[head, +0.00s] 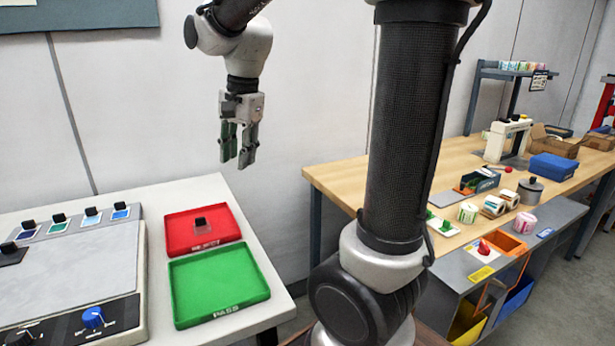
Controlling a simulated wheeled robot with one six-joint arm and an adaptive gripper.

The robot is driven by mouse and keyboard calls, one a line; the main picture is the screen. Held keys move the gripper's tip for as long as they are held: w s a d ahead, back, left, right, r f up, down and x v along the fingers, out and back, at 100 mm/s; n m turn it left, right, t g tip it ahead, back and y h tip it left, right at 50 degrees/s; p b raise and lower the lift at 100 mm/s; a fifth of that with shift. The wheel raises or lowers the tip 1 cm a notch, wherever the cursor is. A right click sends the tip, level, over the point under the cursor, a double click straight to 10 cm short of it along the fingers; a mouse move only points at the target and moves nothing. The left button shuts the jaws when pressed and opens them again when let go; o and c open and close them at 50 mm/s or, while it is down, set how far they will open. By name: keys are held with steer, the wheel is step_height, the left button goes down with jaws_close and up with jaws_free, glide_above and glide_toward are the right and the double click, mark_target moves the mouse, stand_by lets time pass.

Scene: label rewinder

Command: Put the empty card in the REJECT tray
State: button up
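The red REJECT tray (222,211) lies on the light table at the left, with its label on the front rim. A small clear card with a black grip (201,226) lies inside it, and the red floor shows through the card. My gripper (238,165) hangs pointing down, above and to the right of the red tray, apart from it. Its fingers are spread with nothing between them. The green PASS tray (218,286) sits in front of the red tray and is empty.
A grey machine (75,275) with a blue knob (93,317) stands left of the trays. Several cards with black grips line its back, and a dark plate (12,254) sits at its left. A wooden bench (345,178) with rolls and boxes stands at the right, behind my arm.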

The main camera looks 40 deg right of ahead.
steer(key=s+d+n+t, duration=0.1)
steer(key=s+d+n, duration=0.2)
steer(key=s+n, duration=0.3)
steer(key=s+d+f+n+t+h, duration=0.1)
steer(key=s+d+n, duration=0.2)
steer(key=s, duration=0.9)
steer(key=n, duration=0.3)
steer(key=shift+s+d+f, duration=0.15)
steer(key=shift+s+d, duration=0.05)
steer(key=shift+d, duration=0.05)
steer(key=shift+a, duration=0.1)
